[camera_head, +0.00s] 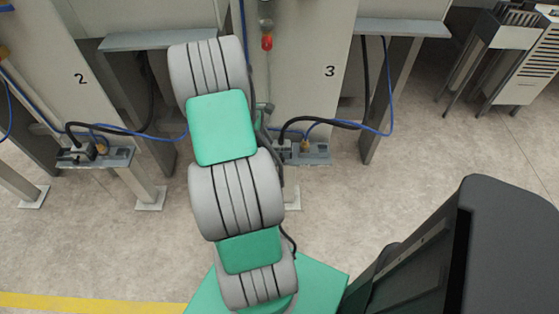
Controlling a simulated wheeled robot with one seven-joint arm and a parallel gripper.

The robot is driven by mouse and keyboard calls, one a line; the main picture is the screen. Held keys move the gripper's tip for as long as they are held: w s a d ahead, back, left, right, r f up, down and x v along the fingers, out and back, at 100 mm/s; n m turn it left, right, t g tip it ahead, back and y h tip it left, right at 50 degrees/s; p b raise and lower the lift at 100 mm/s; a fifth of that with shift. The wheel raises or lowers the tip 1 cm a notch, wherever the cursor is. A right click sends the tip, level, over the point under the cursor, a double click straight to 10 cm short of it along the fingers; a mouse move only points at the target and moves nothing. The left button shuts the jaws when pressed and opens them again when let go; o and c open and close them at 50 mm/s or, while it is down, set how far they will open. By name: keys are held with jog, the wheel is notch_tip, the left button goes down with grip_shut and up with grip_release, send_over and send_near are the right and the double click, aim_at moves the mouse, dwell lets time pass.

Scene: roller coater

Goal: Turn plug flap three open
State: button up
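The station marked 3 (329,71) is a light grey panel right of my arm. At its foot is a grey socket box (314,157) with a black cable and a blue cable running to it. A small brownish plug (305,146) stands on the box. The left part of the box is partly hidden by my arm, and I cannot make out a flap or whether it is open. My grey and teal arm reaches up the middle of the picture. My gripper is mostly hidden behind the arm, near the box's upper left; its fingers cannot be made out.
A similar socket box (95,158) stands at station 2 (80,79) on the left. A red lamp (267,42) is above the arm's right side. Metal legs (385,110) and loose cables flank the box. Open floor (420,165) lies to the right.

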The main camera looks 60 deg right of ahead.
aim_at(281, 158)
jog(key=x, duration=0.9)
jog(key=shift+s+d+r, duration=0.15)
jog(key=shift+s, duration=0.25)
jog(key=shift+c, duration=0.2)
grip_shut()
